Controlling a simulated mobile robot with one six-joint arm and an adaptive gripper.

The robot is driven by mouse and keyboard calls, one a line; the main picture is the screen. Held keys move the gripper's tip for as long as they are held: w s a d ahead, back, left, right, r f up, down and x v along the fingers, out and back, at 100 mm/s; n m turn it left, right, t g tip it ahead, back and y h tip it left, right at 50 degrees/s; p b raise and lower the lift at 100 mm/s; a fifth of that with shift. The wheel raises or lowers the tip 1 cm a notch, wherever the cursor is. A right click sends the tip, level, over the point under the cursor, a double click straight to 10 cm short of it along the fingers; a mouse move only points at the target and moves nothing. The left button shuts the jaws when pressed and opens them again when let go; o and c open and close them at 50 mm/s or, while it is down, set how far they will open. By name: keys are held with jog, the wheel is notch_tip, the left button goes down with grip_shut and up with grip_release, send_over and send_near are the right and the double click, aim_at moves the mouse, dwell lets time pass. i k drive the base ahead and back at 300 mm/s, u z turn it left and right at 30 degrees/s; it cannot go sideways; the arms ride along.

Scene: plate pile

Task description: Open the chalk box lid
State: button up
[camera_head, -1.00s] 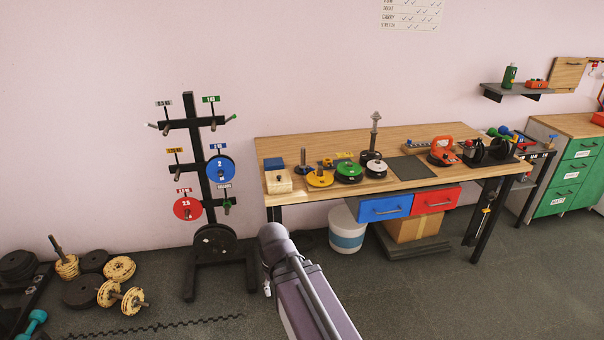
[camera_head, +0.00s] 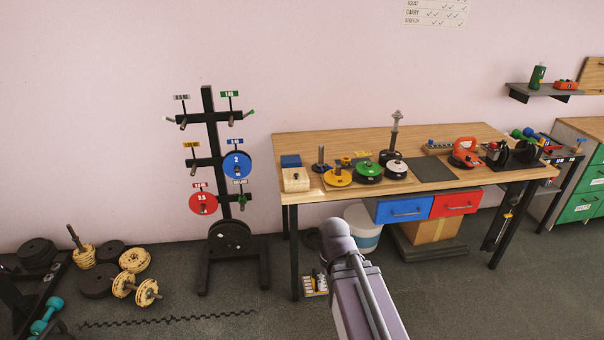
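A small pale wooden box (camera_head: 296,181) with a dark knob or latch on its front stands at the front left corner of the workbench (camera_head: 440,172). It looks like the chalk box, and its lid appears closed, though it is small in this view. A blue block (camera_head: 290,161) sits right behind it. My arm rises from the bottom, in front of the bench and below the box, well apart from it. My gripper does not show.
Weight plates, including a yellow one (camera_head: 337,178), stand right of the box. Blue (camera_head: 401,209) and red (camera_head: 455,203) drawers hang under the bench. A plate rack (camera_head: 209,150) stands to the left. Dumbbells and plates lie on the floor at far left.

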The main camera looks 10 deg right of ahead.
aim_at(291, 176)
jog(key=u, duration=0.05)
jog(key=i, duration=1)
jog(key=z, duration=0.05)
